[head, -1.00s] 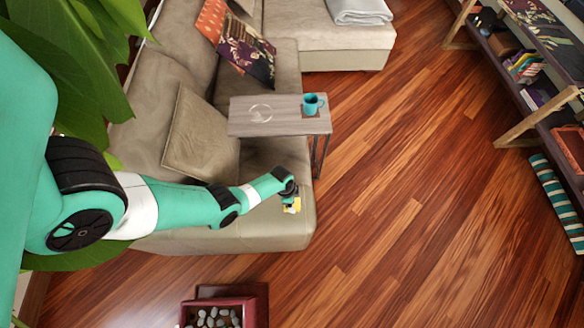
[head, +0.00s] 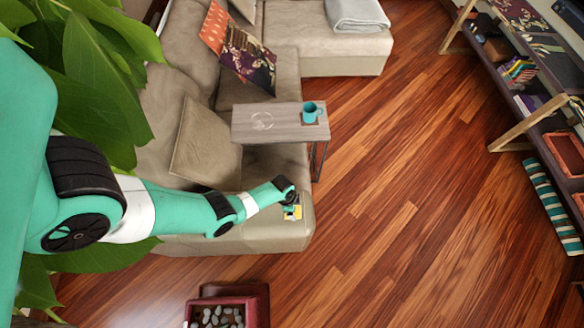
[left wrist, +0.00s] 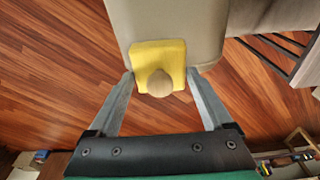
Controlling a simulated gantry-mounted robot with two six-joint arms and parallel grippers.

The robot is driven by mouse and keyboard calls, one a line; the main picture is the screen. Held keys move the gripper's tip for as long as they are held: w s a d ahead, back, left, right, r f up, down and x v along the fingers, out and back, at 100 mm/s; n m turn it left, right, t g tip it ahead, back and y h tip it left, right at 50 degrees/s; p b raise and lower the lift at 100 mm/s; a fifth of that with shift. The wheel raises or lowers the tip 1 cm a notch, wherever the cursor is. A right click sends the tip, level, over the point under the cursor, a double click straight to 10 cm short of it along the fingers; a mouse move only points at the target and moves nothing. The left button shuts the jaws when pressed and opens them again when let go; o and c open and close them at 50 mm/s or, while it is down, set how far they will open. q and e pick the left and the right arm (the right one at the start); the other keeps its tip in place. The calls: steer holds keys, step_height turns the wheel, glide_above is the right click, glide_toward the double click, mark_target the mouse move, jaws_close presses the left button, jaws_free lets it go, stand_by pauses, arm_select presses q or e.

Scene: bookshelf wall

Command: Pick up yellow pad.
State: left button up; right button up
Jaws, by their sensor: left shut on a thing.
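The yellow pad (head: 296,215) is at the near right end of the beige sofa (head: 268,235), small and partly hidden by my gripper in the head view. In the left wrist view the yellow pad (left wrist: 158,54) is a yellow square with a round tan knob (left wrist: 160,83) on its near side. My left gripper (left wrist: 160,74) has one finger at each side of the pad and is shut on it. It also shows in the head view (head: 291,207). I cannot tell whether the pad touches the sofa. My right gripper is not in view.
A side table (head: 280,124) with a teal mug (head: 311,112) stands just beyond the gripper. A dark red box of stones (head: 215,310) is on the floor at the bottom. A shelf (head: 535,100) lines the right. The wooden floor between is clear.

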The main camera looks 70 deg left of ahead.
arm_select(q)
steer(key=r, duration=0.1)
steer(key=d+r+p, duration=0.1)
steer(key=r, duration=0.1)
steer(key=d+r+p, duration=0.1)
steer(key=shift+s+d+r, duration=0.2)
steer(key=s+d+r+p, duration=0.1)
steer(key=d+r+p, duration=0.1)
steer(key=d, duration=0.6)
steer(key=shift+s+d+p, duration=0.15)
steer(key=shift+d+p, duration=0.15)
steer(key=shift+p, duration=0.05)
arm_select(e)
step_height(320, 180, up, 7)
